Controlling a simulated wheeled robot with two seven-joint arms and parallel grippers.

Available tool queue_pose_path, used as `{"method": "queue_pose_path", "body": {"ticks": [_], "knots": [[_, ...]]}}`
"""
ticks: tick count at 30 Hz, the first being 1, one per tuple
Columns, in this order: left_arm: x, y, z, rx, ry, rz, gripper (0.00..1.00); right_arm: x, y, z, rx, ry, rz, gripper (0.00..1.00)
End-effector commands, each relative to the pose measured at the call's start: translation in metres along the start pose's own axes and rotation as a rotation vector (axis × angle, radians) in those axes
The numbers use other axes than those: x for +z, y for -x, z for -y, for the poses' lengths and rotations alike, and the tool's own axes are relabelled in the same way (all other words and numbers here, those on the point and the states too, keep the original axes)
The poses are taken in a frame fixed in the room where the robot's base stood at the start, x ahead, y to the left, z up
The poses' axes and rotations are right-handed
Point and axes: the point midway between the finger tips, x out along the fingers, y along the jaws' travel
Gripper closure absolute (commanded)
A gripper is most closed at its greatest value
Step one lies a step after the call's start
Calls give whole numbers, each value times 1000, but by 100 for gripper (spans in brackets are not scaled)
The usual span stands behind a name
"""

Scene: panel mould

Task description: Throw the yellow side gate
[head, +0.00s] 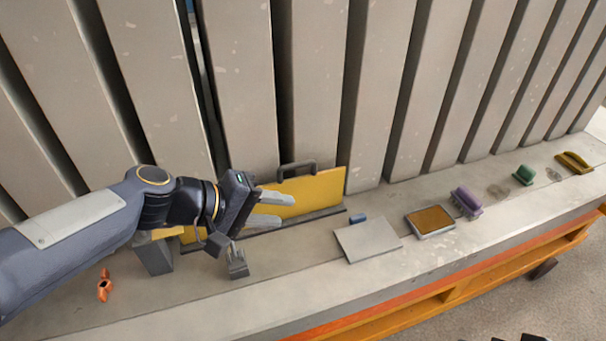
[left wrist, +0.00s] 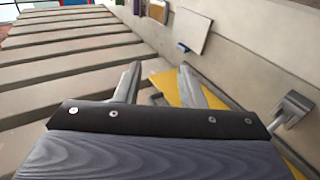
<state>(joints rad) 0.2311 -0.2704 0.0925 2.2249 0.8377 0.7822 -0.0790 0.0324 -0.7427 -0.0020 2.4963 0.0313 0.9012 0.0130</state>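The yellow side gate (head: 318,192) is a long yellow plate standing on the bench against the grey panels, with a dark handle (head: 297,168) on its top edge. My left arm hides its middle. In the left wrist view the yellow plate (left wrist: 178,88) shows behind and beside the fingers. My left gripper (head: 276,208) is open and empty in front of the gate; I cannot tell whether it touches it. A grey metal piece on a rod (head: 237,264) is just below the gripper and also shows in the left wrist view (left wrist: 291,108). My right gripper is not seen.
A grey block (head: 155,256) and an orange clip (head: 104,286) are on the left of the bench. To the right lie a blue piece (head: 357,218), a flat grey plate (head: 368,239), a brown-topped tray (head: 430,221), a purple brush (head: 466,202), and green and yellow pieces (head: 573,162).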

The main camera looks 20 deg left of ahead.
Motion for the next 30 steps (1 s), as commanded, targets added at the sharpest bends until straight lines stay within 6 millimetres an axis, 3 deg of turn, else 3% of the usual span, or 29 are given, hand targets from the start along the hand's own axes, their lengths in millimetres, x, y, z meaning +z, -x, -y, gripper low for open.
{"method": "queue_pose_path", "body": {"ticks": [1, 6, 9, 12, 17, 30], "knots": [[-14, -16, 7, 37, 67, -5, 64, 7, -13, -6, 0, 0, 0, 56], [-79, -57, 13, 210, 352, -57, 64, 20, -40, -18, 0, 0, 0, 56], [-121, -76, 22, 307, 519, -98, 64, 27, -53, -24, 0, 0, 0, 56], [-146, -84, 28, 364, 622, -128, 64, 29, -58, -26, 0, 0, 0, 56], [-160, -92, 27, 394, 674, -142, 64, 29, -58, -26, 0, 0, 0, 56], [-175, -149, 6, 393, 671, -140, 64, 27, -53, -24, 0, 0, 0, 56]]}}
